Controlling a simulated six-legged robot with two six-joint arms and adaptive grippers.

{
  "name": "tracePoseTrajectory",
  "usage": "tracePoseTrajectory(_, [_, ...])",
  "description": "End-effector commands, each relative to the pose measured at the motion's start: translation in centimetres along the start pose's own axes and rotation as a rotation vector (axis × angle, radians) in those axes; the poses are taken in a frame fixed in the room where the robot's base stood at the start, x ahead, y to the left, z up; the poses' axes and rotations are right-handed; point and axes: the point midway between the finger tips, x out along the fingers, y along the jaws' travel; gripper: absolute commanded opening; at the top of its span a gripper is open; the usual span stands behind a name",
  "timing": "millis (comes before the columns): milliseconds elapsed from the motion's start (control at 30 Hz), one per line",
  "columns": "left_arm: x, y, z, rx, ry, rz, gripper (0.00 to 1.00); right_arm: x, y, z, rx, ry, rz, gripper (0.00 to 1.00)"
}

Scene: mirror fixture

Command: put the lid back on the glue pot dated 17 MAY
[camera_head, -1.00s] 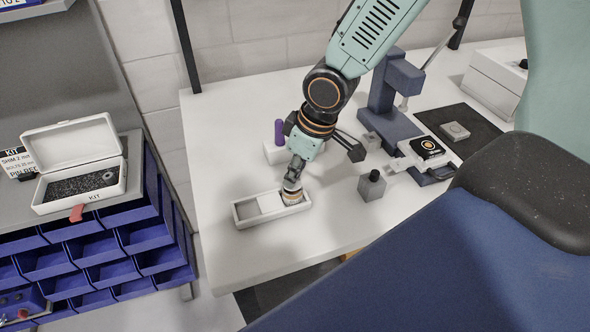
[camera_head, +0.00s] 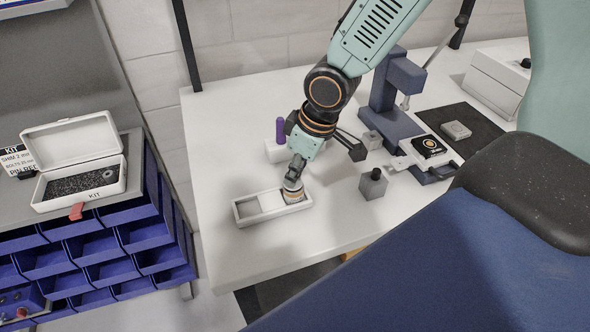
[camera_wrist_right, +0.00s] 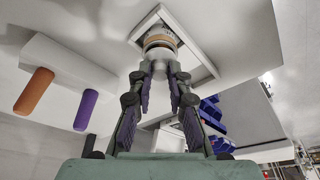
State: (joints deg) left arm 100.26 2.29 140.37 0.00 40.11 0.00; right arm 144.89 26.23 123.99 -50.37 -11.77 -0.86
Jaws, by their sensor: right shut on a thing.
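The glue pot (camera_head: 293,197), small and round with an orange band, stands in the right end of a white tray (camera_head: 262,221). In the right wrist view the pot (camera_wrist_right: 158,40) shows above the fingertips. My right gripper (camera_head: 296,170) is over the pot, shut on a pale grey round piece on top, which looks like the lid (camera_head: 292,186). Whether the lid sits fully down on the pot I cannot tell. The date is not readable. The right gripper also shows in the wrist view (camera_wrist_right: 166,72). My left gripper is not in view.
A white block with a purple peg (camera_head: 280,131) stands behind the tray. A grey block with a black knob (camera_head: 373,184) is to the right, before a blue press (camera_head: 392,100). An open kit box (camera_head: 80,178) is at left. The table front is clear.

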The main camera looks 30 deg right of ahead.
Motion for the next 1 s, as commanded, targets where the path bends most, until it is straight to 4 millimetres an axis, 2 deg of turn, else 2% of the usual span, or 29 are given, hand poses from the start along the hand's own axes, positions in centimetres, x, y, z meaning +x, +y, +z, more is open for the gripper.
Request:
tracePoseTrajectory(900, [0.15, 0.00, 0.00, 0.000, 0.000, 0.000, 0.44, -0.05, -0.05, 0.06, 0.001, 0.000, 0.000, 0.05])
tracePoseTrajectory(933, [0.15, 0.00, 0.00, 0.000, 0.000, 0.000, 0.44, -0.05, -0.05, 0.05, 0.001, 0.000, 0.000, 0.20])
tracePoseTrajectory(1000, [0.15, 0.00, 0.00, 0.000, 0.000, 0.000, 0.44, -0.05, -0.05, 0.05, 0.001, 0.000, 0.000, 0.26])
